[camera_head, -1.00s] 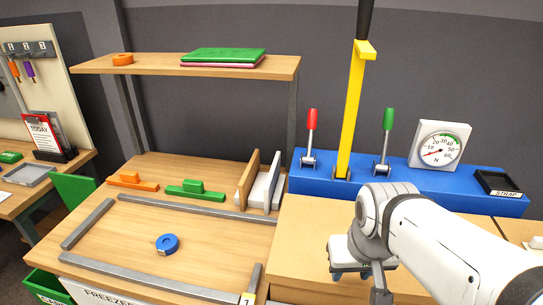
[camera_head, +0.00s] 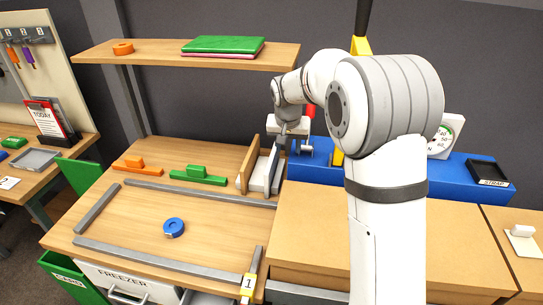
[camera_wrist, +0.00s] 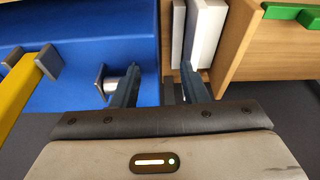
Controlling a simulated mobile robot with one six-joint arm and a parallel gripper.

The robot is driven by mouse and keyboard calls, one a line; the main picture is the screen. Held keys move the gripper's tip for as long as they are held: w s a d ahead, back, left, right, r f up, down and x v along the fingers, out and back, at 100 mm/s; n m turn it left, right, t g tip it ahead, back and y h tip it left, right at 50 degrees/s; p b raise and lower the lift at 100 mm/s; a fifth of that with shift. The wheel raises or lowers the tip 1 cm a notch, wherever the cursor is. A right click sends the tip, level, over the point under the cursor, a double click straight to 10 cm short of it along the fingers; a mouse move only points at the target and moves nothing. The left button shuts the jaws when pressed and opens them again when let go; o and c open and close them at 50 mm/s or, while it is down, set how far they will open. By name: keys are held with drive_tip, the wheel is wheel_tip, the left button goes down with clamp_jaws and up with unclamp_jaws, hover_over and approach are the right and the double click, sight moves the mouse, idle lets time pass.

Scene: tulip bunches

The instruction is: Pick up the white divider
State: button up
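The white divider (camera_head: 262,172) stands upright in a rack at the back right of the wooden table, between a wooden panel (camera_head: 250,165) and a grey panel (camera_head: 274,165). It also shows at the top of the wrist view (camera_wrist: 208,32). My gripper (camera_head: 291,144) is above the right side of the rack, beside the blue bench. In the wrist view my gripper (camera_wrist: 160,82) is open, with nothing seen held between its fingers. The right finger overlaps the pale panels in that view; I cannot tell whether it touches them.
The blue bench (camera_head: 455,173) with a yellow lever (camera_wrist: 18,88) stands close beside the rack. A shelf (camera_head: 165,57) hangs over the table at the back. A green block (camera_head: 198,177), an orange block (camera_head: 137,167) and a blue tape roll (camera_head: 174,227) lie on the table.

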sight(271, 155)
drive_tip(key=shift+m, duration=0.3)
drive_tip(key=w+a+f, duration=0.1)
drive_tip(key=w+f, duration=0.1)
drive_tip(key=w+a+f+p, duration=0.1)
drive_tip(key=w+a+f, duration=0.1)
drive_tip(key=w, duration=0.1)
drive_tip(key=w+a+f, duration=0.2)
drive_tip(key=w, duration=0.1)
drive_tip(key=shift+w+a+f+p, duration=0.1)
drive_tip(key=shift+f+p, duration=0.25)
drive_tip(key=p+x, duration=0.1)
drive_tip(key=x, duration=0.1)
drive_tip(key=p+x, duration=0.1)
drive_tip(key=x, duration=0.4)
drive_tip(key=shift+w+d+f+p, duration=0.15)
drive_tip(key=shift+d+f+p, duration=0.1)
drive_tip(key=shift+p, duration=0.15)
clamp_jaws()
